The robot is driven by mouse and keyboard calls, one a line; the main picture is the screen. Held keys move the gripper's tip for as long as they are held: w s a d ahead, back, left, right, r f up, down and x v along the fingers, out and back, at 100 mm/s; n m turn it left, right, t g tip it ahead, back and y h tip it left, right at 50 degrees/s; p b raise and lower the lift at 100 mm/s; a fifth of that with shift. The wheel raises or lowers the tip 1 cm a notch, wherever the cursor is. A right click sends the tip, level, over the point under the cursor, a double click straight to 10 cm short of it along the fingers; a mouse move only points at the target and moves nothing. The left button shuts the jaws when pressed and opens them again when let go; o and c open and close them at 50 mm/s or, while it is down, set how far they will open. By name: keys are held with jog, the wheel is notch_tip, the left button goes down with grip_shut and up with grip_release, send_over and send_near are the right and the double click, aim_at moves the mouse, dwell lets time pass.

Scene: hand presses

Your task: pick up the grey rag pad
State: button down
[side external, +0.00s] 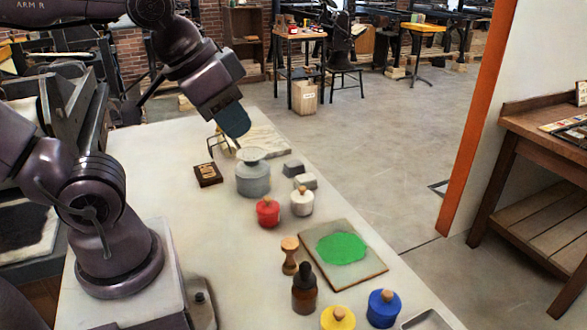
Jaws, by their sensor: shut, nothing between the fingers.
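Two small grey blocks sit side by side on the light table, right of the large grey canister. The farther, darker one, likely the grey rag pad (293,168), lies just behind a paler grey block (305,181). My gripper (232,136) is at the table's far end, to the left of the pad and apart from it. It points down behind the canister (253,177). Its fingertips are small and hard to make out. It is shut and holds nothing that I can see.
A red-lidded jar (268,213) and a white jar (302,202) stand in front of the pad. A slab with green ink (342,248), a dark bottle (305,290), and yellow and blue jars (383,308) are nearer. A dark plaque (208,174) lies left of the canister.

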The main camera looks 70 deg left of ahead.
jog(key=shift+c, duration=0.4)
grip_release()
jog(key=m+g+y, duration=0.5)
jog(key=m+g, duration=0.1)
jog(key=m, duration=1.1)
send_near(297, 166)
jog(key=x, duration=0.5)
jog(key=shift+s+d+f, duration=0.1)
jog(key=shift+s+f, duration=0.05)
jog(key=shift+s, duration=0.2)
jog(key=shift+w+x, duration=0.2)
jog(key=shift+x, duration=1.15)
jog(key=shift+w+x, duration=0.15)
jog(key=shift+x, duration=1.25)
